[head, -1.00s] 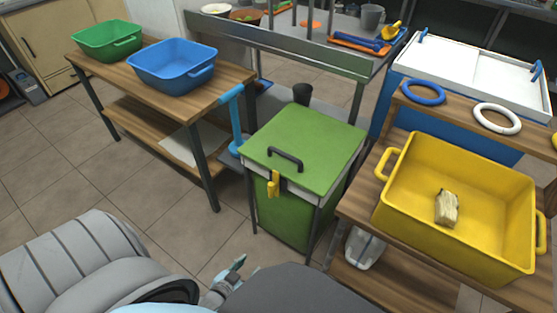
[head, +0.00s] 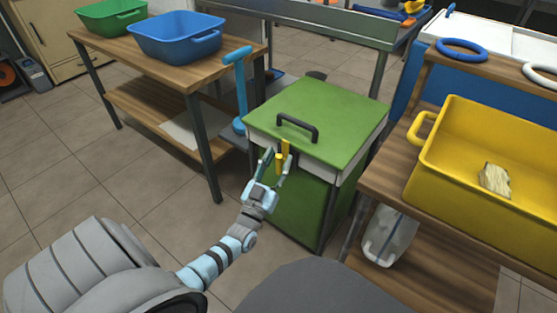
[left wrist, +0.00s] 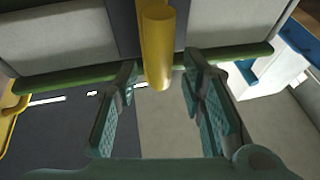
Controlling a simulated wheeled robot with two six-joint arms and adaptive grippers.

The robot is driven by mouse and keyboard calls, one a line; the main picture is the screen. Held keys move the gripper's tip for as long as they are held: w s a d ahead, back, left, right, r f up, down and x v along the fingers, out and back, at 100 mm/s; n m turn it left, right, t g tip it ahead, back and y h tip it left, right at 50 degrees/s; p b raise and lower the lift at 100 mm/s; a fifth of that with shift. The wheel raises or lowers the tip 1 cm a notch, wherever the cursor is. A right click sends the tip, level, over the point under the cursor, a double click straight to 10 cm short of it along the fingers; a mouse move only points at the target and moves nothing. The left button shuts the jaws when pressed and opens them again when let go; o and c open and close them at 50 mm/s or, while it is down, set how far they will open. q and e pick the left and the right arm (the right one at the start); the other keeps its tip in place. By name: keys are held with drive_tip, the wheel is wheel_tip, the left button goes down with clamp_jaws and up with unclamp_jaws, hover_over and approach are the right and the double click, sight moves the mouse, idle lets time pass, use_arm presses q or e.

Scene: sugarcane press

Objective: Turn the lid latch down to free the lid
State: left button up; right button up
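The green press box has a green lid (head: 335,112) with a dark handle (head: 297,126) on top; the lid lies shut. The yellow latch (head: 285,148) is at the lid's front edge, in front of a dark bracket, partly hidden by my gripper. My left gripper (head: 277,161) is at the latch with its fingers apart. In the left wrist view the latch (left wrist: 158,48) is a yellow bar reaching between the two open fingers (left wrist: 162,95), with gaps on both sides. I cannot see any finger touching it. My right gripper is not in view.
A wooden table with a blue tub (head: 176,38) and a green tub (head: 110,17) stands left. A blue lever (head: 239,85) rises beside the box. A yellow bin (head: 470,160) holding a pale piece stands on a wooden bench right. Floor in front is clear.

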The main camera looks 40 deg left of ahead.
use_arm(q)
drive_tip(key=shift+w+a+r, duration=0.1)
drive_tip(key=shift+w+r, duration=0.15)
drive_tip(key=shift+w, duration=0.3)
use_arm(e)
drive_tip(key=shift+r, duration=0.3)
use_arm(q)
drive_tip(key=shift+c, duration=0.3)
clamp_jaws()
